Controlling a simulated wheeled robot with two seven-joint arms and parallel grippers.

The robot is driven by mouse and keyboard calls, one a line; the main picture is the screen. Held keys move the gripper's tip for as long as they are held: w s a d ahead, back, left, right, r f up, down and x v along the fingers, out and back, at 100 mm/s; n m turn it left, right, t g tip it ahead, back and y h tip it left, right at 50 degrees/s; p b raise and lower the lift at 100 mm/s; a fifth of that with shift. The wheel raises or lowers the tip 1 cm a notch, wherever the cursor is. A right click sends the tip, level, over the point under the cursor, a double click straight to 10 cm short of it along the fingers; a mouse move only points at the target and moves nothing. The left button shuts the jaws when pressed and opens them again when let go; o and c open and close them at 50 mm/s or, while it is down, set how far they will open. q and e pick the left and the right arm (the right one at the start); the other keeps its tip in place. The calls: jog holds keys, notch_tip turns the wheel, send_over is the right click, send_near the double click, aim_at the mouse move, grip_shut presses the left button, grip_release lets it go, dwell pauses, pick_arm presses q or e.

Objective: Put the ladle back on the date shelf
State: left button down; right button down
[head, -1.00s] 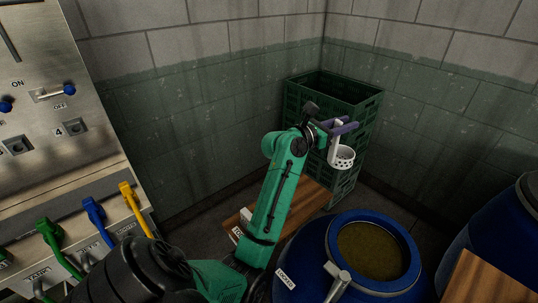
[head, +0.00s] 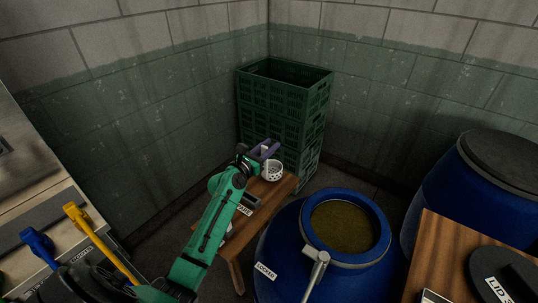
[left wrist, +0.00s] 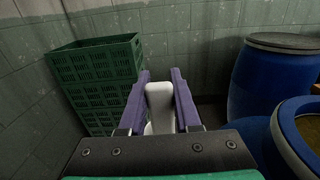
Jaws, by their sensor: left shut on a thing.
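My left gripper (head: 264,150) is shut on the white ladle (head: 272,171), whose perforated cup hangs below the fingers. In the left wrist view the purple fingers (left wrist: 160,100) close on the ladle's white handle (left wrist: 158,98); the cup is mostly hidden there. The date shelf (head: 280,187) is a low wooden bench with a label that seems to read DATE. The ladle shows over the far end of this shelf; whether it touches the wood I cannot tell. My right gripper is in no view.
Stacked green crates (head: 283,105) stand in the corner just behind the shelf. An open blue barrel (head: 275,245) of brownish liquid stands to the right, labelled LOCKED. A closed blue barrel (head: 450,190) and a wooden surface with a black lid (head: 500,275) are farther right.

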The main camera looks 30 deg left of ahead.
pick_arm(q)
notch_tip(320, 180, down, 2)
jog(key=shift+f, duration=0.25)
jog(key=c, duration=0.6)
grip_release()
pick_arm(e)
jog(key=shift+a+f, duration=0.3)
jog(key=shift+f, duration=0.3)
pick_arm(q)
jog(key=s+a+b, duration=0.1)
jog(key=s, duration=1.1)
jog(key=shift+a+r+b, duration=0.15)
jog(key=shift+a+b, duration=0.1)
jog(key=shift+b, duration=0.1)
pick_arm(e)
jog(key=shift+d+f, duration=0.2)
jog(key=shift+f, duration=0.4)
